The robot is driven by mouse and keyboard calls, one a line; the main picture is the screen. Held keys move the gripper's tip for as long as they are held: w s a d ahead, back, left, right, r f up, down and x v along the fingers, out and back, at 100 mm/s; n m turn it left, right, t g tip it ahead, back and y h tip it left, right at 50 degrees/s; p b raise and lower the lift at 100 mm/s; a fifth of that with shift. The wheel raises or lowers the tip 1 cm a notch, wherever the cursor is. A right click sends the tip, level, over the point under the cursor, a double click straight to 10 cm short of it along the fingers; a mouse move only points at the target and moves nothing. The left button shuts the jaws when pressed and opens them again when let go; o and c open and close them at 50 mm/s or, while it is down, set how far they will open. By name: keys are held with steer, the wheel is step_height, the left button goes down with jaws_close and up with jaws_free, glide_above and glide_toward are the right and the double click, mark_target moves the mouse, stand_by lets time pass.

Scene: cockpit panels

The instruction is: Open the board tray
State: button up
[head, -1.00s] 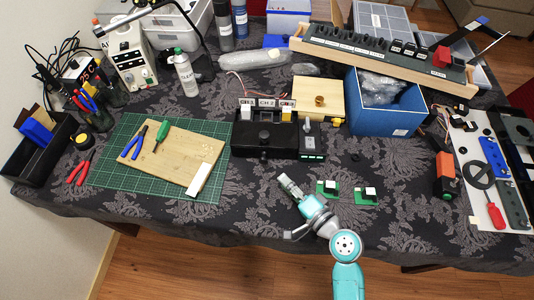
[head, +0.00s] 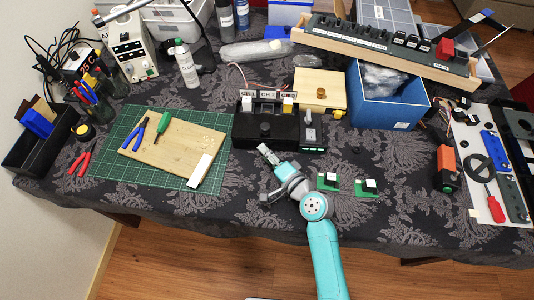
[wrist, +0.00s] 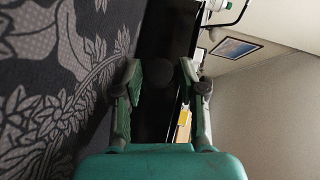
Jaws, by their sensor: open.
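The black box (head: 247,128) stands mid-table, with channel labels along its top and a round dark knob (head: 265,129) on its front. I take its front to be the board tray, and it looks closed. My gripper (head: 265,150) is just in front of the box, pointing at its front. In the wrist view my gripper (wrist: 160,74) is open, with the dark round knob (wrist: 158,73) appearing between the fingers, ahead of them. I see no contact, and the exact gap is hard to judge.
Two small green boards (head: 327,182) (head: 367,188) lie on the cloth right of my gripper. A grey module (head: 311,132) stands against the box's right side. A blue bin (head: 388,103) is behind right. A green mat (head: 125,170) with a wooden board (head: 170,158) lies left.

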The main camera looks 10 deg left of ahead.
mark_target(265, 188)
jaws_close()
steer(key=shift+s, duration=0.15)
steer(key=s, duration=0.9)
steer(key=shift+d, duration=0.2)
jaws_free()
